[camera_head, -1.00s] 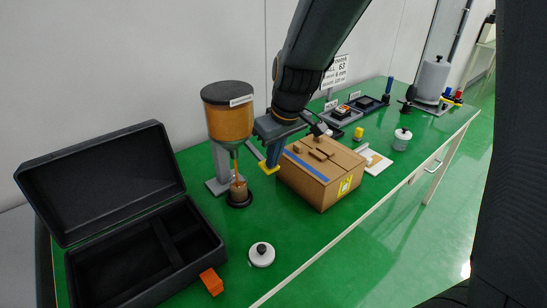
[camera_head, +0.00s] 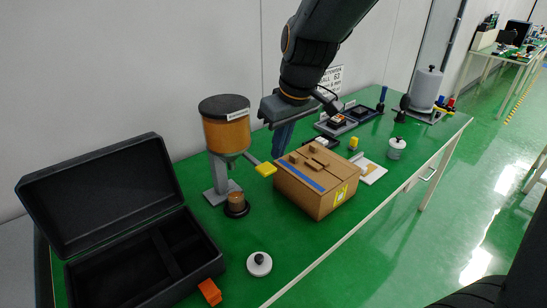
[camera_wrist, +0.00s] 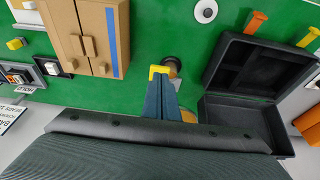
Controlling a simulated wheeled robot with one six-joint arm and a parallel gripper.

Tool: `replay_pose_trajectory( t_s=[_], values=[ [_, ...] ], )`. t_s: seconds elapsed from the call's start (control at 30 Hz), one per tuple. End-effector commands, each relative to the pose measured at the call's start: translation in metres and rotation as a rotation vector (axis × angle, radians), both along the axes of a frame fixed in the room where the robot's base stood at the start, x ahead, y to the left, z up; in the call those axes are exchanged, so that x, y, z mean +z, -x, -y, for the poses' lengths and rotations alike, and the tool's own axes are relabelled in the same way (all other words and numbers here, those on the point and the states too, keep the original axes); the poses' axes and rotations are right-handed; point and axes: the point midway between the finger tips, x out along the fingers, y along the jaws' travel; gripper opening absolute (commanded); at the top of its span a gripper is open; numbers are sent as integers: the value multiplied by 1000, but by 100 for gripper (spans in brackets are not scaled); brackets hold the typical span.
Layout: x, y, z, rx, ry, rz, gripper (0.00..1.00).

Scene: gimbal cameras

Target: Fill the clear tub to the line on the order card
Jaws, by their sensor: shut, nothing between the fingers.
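The clear tub (camera_head: 237,202) stands upright on a black round base under the spout of a hopper (camera_head: 226,125) with amber contents. Brown-amber material shows in the tub; its exact level and any line are too small to read. The hopper's lever has a yellow tip (camera_head: 265,169) and points to the right. My gripper (camera_head: 279,151) is shut and empty, above and beside the yellow tip. In the wrist view my gripper (camera_wrist: 161,88) overlaps the yellow tip (camera_wrist: 159,71); I cannot tell whether they touch. I cannot identify the order card for certain.
A cardboard box (camera_head: 318,182) stands right of the hopper. An open black case (camera_head: 150,262) fills the left. A white lid (camera_head: 259,264) lies near the front edge. A white sheet (camera_head: 372,172) lies behind the box. Green tabletop is bare around the lid.

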Motion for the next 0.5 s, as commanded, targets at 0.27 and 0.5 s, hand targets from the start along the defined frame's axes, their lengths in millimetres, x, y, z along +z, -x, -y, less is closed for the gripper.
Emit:
replay_pose_trajectory(
  t_s=[0.27, 0.5],
  values=[
    [30, 14, 9, 1, -1, 2, 0],
    [38, 18, 11, 1, -1, 0, 0]
  ],
)
